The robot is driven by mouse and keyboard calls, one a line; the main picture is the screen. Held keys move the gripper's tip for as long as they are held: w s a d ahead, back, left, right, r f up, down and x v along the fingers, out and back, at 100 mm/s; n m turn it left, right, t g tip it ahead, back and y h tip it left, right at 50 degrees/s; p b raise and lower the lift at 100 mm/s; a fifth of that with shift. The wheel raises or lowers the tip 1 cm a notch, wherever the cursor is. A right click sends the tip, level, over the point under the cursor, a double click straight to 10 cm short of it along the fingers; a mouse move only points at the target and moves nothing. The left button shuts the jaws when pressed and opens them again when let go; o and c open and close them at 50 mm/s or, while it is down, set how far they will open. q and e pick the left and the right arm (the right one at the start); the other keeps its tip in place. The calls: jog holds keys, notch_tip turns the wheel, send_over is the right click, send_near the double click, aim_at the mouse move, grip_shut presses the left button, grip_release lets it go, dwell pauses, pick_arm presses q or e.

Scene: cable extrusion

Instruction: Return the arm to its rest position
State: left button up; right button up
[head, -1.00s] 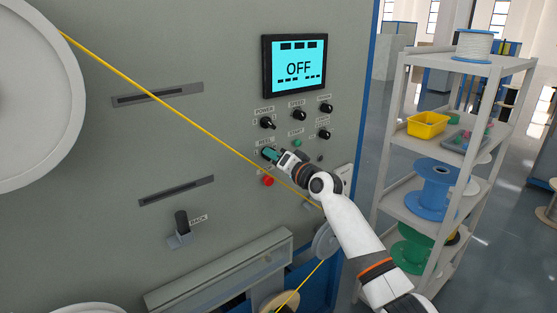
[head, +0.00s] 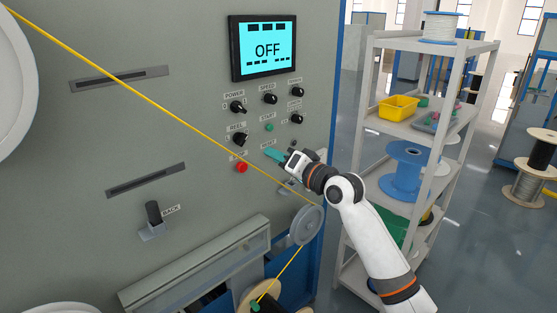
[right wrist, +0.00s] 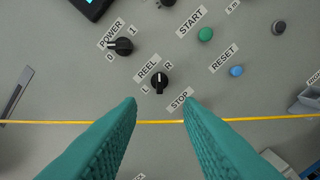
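My right gripper (head: 270,154) is in front of the machine's control panel, near the RESET label and right of the reel knob (head: 239,139). Its teal fingers are apart and empty in the right wrist view (right wrist: 160,103). The reel knob also shows there (right wrist: 159,81), beyond the fingertips and not touched. My right arm reaches up from the lower right. At the bottom edge of the head view, a small dark and green piece (head: 264,303) lies against the wooden spool; it looks like the tip of my left gripper, but its fingers are too cut off to judge.
The screen (head: 264,48) reads OFF. A yellow cable (head: 150,97) runs across the panel to a grey pulley (head: 306,226), then down to the wooden spool (head: 246,291). A shelf rack (head: 363,120) with spools and a yellow bin (head: 398,107) stands close right of my arm.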

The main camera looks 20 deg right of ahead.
jog(key=shift+f, duration=0.1)
dwell(0.3)
notch_tip(320, 180, down, 23)
jog(key=d+g+h, duration=0.2)
jog(key=g+h, duration=0.1)
jog(key=s+f+g+h, duration=0.15)
jog(key=s+f, duration=0.35)
jog(key=f, duration=0.7)
jog(key=s+f+g+h, duration=0.1)
jog(key=s+f+g, duration=0.3)
jog(key=f, duration=0.8)
jog(key=s+a+f+n+g+b, duration=0.1)
jog(key=s+f+n+g, duration=0.2)
jog(key=s+f, duration=1.6)
jog(key=s+a+f+n+g, duration=0.1)
jog(key=s+f, duration=0.2)
jog(key=s, duration=0.7)
jog(key=s+a+f+n+g, duration=0.2)
jog(key=s+f, duration=0.1)
jog(key=s, duration=0.7)
jog(key=s+a+f+n+g, duration=0.1)
jog(key=s+f, duration=0.2)
jog(key=s, duration=0.7)
jog(key=shift+s+a+f+n+h+b, duration=0.2)
jog(key=shift+a+n+h+b, duration=0.05)
jog(key=shift+n+h+b, duration=0.1)
jog(key=shift+g, duration=0.25)
